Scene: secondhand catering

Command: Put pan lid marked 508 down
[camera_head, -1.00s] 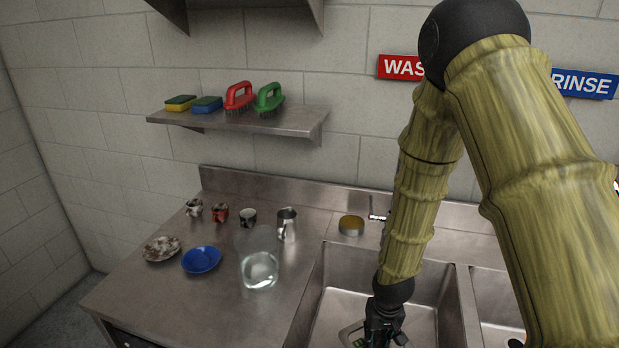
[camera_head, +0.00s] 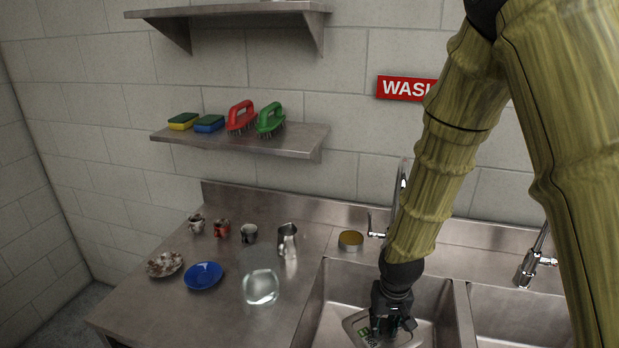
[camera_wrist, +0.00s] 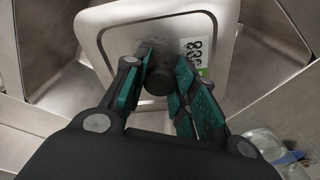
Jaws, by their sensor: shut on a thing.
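The pan lid is a square metal lid with rounded corners and a dark round knob. In the wrist view the lid (camera_wrist: 130,30) fills the top middle, with a white number label (camera_wrist: 194,48) that is hard to read. My gripper (camera_wrist: 160,72) is shut on the knob (camera_wrist: 158,82). In the head view my gripper (camera_head: 389,322) holds the lid (camera_head: 356,324) tilted at the left sink basin (camera_head: 430,288). Whether the lid touches the basin cannot be told. My gripper hides part of the lid.
Left of the basin, the steel counter (camera_head: 225,318) holds a clear container (camera_head: 261,285), blue plate (camera_head: 203,276), dirty plate (camera_head: 165,264), metal jug (camera_head: 287,240) and several mugs. A round tin (camera_head: 350,241) and tap (camera_head: 399,195) stand behind the basin. Another basin (camera_head: 515,315) is at right.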

